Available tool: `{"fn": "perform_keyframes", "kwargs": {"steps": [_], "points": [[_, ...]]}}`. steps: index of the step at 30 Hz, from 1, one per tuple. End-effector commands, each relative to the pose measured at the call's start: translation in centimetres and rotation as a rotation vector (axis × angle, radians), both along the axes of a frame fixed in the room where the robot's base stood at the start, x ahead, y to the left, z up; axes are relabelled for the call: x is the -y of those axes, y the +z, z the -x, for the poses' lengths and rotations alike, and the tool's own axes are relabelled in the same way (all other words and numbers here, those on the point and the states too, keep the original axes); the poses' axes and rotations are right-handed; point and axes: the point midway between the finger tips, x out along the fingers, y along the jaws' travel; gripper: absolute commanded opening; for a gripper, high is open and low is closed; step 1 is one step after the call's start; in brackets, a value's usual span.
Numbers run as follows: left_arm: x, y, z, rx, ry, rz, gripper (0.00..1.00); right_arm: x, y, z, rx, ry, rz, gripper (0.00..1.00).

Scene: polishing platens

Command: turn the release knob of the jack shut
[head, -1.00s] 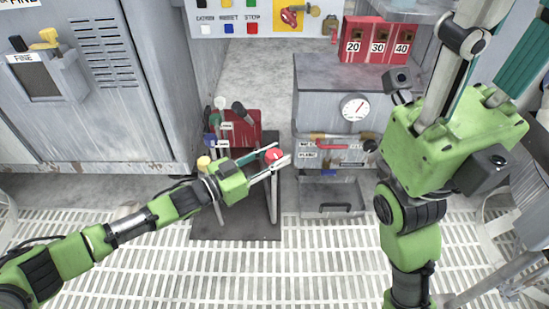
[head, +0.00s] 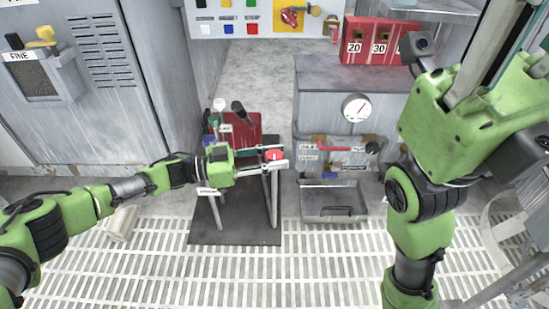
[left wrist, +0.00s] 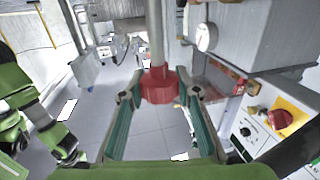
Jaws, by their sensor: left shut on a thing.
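The release knob (head: 273,155) is a small red round knob at the jack, left of centre in the head view. My left gripper (head: 277,158) reaches it from the left and is shut on it, one finger on each side. In the left wrist view the red knob (left wrist: 160,85) sits between the two finger pads, at the end of a grey rod. The jack (head: 247,128) has a red body behind, with grey legs on a dark base plate (head: 235,232). My gripper hides part of it. My right arm is at the right; its gripper fingers are not visible.
A grey cabinet (head: 318,100) with a round gauge (head: 356,108) and an open tray (head: 330,207) stands right of the jack. Red numbered boxes (head: 368,40) sit on the cabinet. A large grey machine (head: 120,110) stands at the left.

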Motion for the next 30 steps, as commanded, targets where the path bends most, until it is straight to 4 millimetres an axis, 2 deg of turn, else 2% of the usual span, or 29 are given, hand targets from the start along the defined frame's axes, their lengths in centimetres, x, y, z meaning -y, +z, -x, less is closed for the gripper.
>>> {"fn": "perform_keyframes", "kwargs": {"steps": [8, 9, 11, 23, 26, 30], "points": [[-0.1, 0.1, -0.1, 0.001, 0.003, 0.001, 0.09, 0.0, 0.0, -0.1, -0.001, 0.000, -0.001, 0.40], [0.0, 0.1, -0.1, 0.001, 0.004, 0.001, 0.35, 0.0, 0.0, -0.1, -0.001, 0.000, -0.001, 0.40], [0.0, 0.1, -0.1, 0.001, 0.003, 0.001, 0.48, 0.0, 0.0, -0.1, -0.002, 0.000, -0.001, 0.40], [-0.4, 0.0, 0.0, 0.001, 0.002, 0.000, 0.48, 0.0, -0.2, -0.4, -0.010, -0.002, 0.001, 0.40], [-1.7, 0.0, 0.2, 0.001, 0.004, 0.000, 0.48, 0.0, -0.2, -0.3, -0.008, -0.002, 0.002, 0.40], [-4.5, 0.0, 0.8, 0.001, 0.005, -0.001, 0.48, 0.0, -0.1, -0.3, -0.007, -0.002, 0.002, 0.40]]}}
